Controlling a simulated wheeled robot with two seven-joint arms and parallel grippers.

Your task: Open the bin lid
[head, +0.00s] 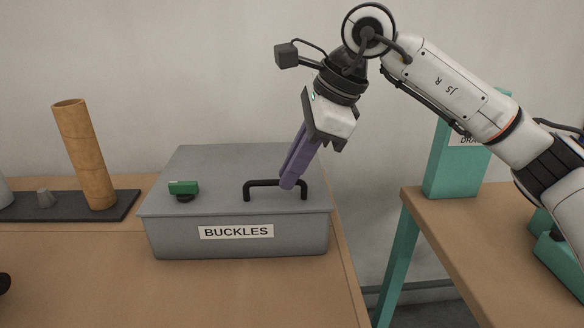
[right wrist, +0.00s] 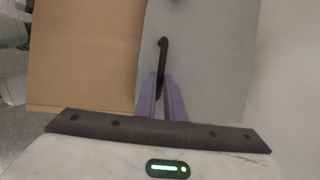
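The grey bin (head: 160,238) stands on the wooden table with a "BUCKLES" label (head: 236,232) on its front. Its flat grey lid (head: 225,165) lies closed on top. A black bar handle (head: 258,184) is fixed near the lid's front; it also shows in the right wrist view (right wrist: 163,48). My right gripper (head: 287,184) comes down tilted from the upper right, its purple fingers close together around the handle's right part. In the right wrist view the fingers (right wrist: 161,82) are on either side of the bar. My left gripper is not in view.
A small green object with a black base (head: 183,188) sits on the lid's left. A tan cylinder (head: 85,155) stands on a dark board (head: 60,208) at left. A second table (head: 480,235) at right bears a teal box (head: 452,170); a gap separates the tables.

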